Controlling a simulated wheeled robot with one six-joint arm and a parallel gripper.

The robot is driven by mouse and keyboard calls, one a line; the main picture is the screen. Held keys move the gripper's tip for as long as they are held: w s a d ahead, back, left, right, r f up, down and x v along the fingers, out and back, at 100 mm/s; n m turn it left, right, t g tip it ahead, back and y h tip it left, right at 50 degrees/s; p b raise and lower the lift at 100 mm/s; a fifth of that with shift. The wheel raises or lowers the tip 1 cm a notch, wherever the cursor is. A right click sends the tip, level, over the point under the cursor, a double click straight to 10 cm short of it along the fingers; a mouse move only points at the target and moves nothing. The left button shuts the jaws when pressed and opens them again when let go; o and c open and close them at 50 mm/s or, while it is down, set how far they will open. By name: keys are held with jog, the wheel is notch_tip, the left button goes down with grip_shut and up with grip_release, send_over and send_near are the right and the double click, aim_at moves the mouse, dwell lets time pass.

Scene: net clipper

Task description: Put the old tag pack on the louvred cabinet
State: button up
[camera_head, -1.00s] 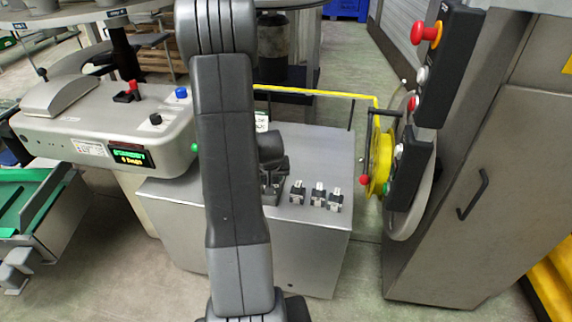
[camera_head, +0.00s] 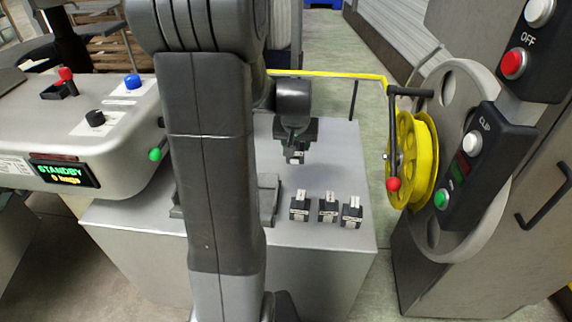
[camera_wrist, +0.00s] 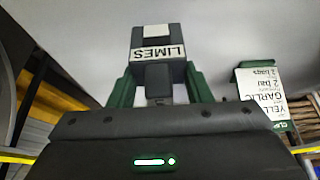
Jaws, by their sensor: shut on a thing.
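My gripper (camera_head: 296,148) is shut on a dark tag pack (camera_head: 296,157), held above the grey metal worktop (camera_head: 330,170). In the wrist view the pack (camera_wrist: 157,50) sits between the green fingers of my gripper (camera_wrist: 160,88). Its white label reads LIMES upside down. A ribbed grey louvre-like surface (camera_head: 396,40) stands at the back right; I cannot tell whether it is the louvred cabinet. A dark holder (camera_head: 268,200) on the worktop is partly hidden by my arm.
Three similar packs (camera_head: 327,209) stand in a row near the worktop's front. A yellow reel (camera_head: 418,160) with a crank is at right, beside button boxes (camera_head: 483,165) and a grey door. A control console (camera_head: 80,130) is at left. A lettered card (camera_wrist: 262,95) shows in the wrist view.

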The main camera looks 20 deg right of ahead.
aim_at(295, 160)
jog(key=shift+f+b, duration=0.5)
jog(key=shift+f, duration=2.85)
jog(key=shift+f, duration=0.1)
jog(key=o, duration=1)
jog(key=shift+r, duration=0.25)
jog(key=p+v, duration=0.2)
jog(key=v, duration=0.9)
jog(key=shift+s+a+r, duration=0.1)
jog(key=shift+s+r, duration=0.05)
jog(key=shift+r, duration=0.2)
